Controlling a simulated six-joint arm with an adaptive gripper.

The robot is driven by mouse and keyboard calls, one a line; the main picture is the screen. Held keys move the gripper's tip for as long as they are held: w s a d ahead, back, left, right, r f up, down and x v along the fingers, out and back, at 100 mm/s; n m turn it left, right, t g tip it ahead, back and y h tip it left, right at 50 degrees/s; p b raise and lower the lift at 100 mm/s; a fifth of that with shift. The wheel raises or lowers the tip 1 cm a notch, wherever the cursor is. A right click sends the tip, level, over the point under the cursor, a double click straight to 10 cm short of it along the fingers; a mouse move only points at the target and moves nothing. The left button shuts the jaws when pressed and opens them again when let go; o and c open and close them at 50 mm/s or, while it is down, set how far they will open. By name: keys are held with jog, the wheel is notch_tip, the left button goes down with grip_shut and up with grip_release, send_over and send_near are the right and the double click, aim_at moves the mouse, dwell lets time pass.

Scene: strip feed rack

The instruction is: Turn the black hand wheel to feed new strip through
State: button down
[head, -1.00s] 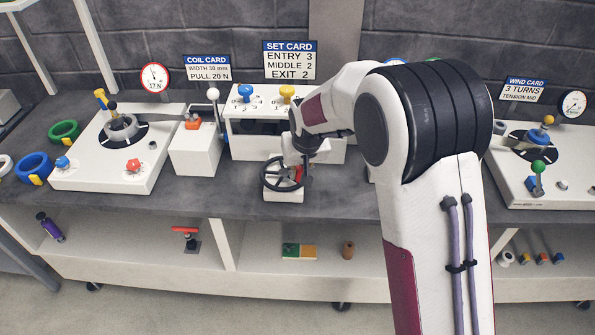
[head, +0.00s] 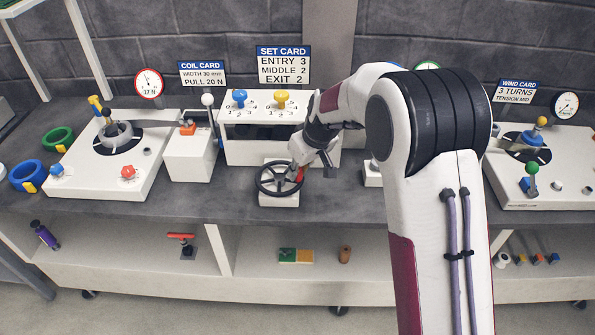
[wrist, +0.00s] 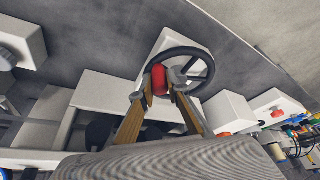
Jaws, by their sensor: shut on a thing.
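The black hand wheel (head: 263,189) lies face up on a small white block (head: 279,200) in front of the white roller housing; it also shows in the wrist view (wrist: 208,72). A red handle (wrist: 159,80) stands at its rim, on the right side in the head view. My gripper (wrist: 161,92) is shut on the red handle, one brown finger on each side of it. In the head view my gripper (head: 301,168) comes down on the wheel's right edge from behind and partly hides the handle.
The white roller housing (head: 240,149) with blue (head: 239,97) and yellow (head: 281,98) knobs stands behind the wheel. A white box (head: 190,160) with a lever is to the left. The bench strip (head: 235,205) before the wheel is clear.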

jog(key=shift+w+d+n+g+y, duration=0.1)
jog(key=shift+w+n+g+y, duration=0.25)
jog(key=shift+n, duration=0.5)
jog(key=shift+w+d+n+g+y, duration=0.15)
jog(key=shift+w+n, duration=0.35)
jog(key=shift+n, duration=0.35)
jog(key=shift+w+a+f+n+g+y, duration=0.1)
jog(key=shift+w+n+g, duration=0.15)
jog(key=shift+n, duration=0.4)
jog(key=shift+w+a+r+n+g+y, duration=0.15)
jog(key=shift+w+n, duration=0.15)
jog(key=shift+n, duration=0.3)
jog(key=shift+w+f+n+g+y, duration=0.15)
jog(key=shift+w+n+g, duration=0.1)
jog(key=shift+n, duration=0.4)
jog(key=c, duration=2)
grip_release()
jog(key=shift+o, duration=0.2)
jog(key=shift+r, duration=0.2)
jog(key=shift+s+d+r, duration=0.1)
jog(key=shift+d+r, duration=0.1)
jog(key=shift+r, duration=0.2)
jog(key=s+d, duration=0.3)
jog(key=d, duration=0.8)
jog(key=shift+d, duration=0.25)
